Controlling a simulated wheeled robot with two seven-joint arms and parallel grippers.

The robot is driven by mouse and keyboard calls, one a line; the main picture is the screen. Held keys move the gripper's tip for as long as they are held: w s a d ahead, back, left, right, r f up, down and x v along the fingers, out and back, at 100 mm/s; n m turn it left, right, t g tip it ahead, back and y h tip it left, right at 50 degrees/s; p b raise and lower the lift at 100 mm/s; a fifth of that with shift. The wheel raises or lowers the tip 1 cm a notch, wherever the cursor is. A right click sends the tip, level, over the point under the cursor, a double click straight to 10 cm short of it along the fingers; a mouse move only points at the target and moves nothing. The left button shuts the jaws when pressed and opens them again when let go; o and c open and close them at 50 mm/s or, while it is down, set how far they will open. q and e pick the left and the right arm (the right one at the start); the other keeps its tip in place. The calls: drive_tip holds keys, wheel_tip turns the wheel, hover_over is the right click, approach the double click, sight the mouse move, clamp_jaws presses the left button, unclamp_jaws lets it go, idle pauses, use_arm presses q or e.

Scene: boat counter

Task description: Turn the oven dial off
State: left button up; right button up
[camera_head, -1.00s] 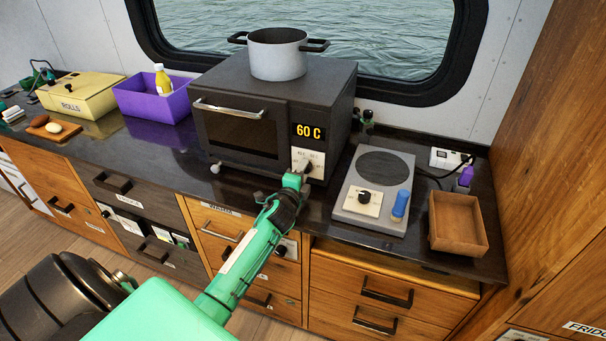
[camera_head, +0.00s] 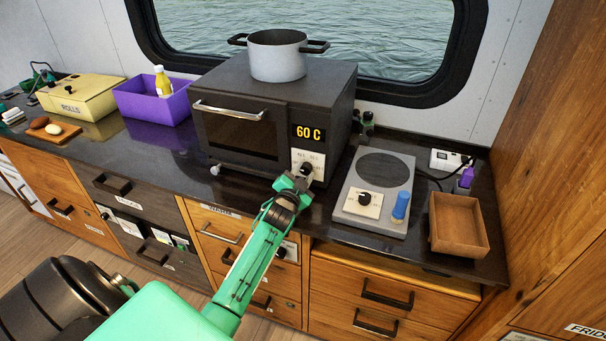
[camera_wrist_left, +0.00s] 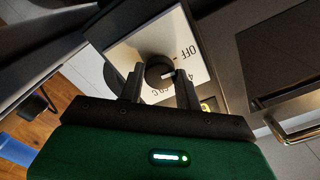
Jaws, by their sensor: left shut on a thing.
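The dark oven (camera_head: 270,125) stands on the counter, its display (camera_head: 309,132) reading 60 C. Its black dial (camera_head: 306,168) sits on a white plate (camera_head: 317,158) below the display. My left gripper (camera_head: 302,178) is at the dial. In the left wrist view, my left gripper (camera_wrist_left: 158,86) has one finger on each side of the dial (camera_wrist_left: 159,72) and is shut on it. A white pointer mark on the dial (camera_wrist_left: 168,73) lies near the OFF and 4-something lettering of the plate (camera_wrist_left: 186,57). The fingers hide part of the dial and plate.
A pot (camera_head: 278,56) stands on the oven. A hot plate (camera_head: 374,190) with its own knob is right of the oven, beside a brown tray (camera_head: 457,224). A purple bin (camera_head: 153,103) and a yellow box (camera_head: 82,97) stand left.

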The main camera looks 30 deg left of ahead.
use_arm(q)
drive_tip(key=shift+f+n, duration=0.1)
drive_tip(key=shift+n, duration=0.4)
drive_tip(key=o, duration=1)
drive_tip(key=shift+s, duration=0.1)
drive_tip(key=shift+s+d+f, duration=0.1)
drive_tip(key=shift+s+d, duration=0.05)
drive_tip(key=shift+s, duration=0.4)
drive_tip(key=b+v, duration=0.3)
drive_tip(key=v, duration=0.9)
drive_tip(key=shift+s+b, duration=0.3)
drive_tip(key=shift+b, duration=0.05)
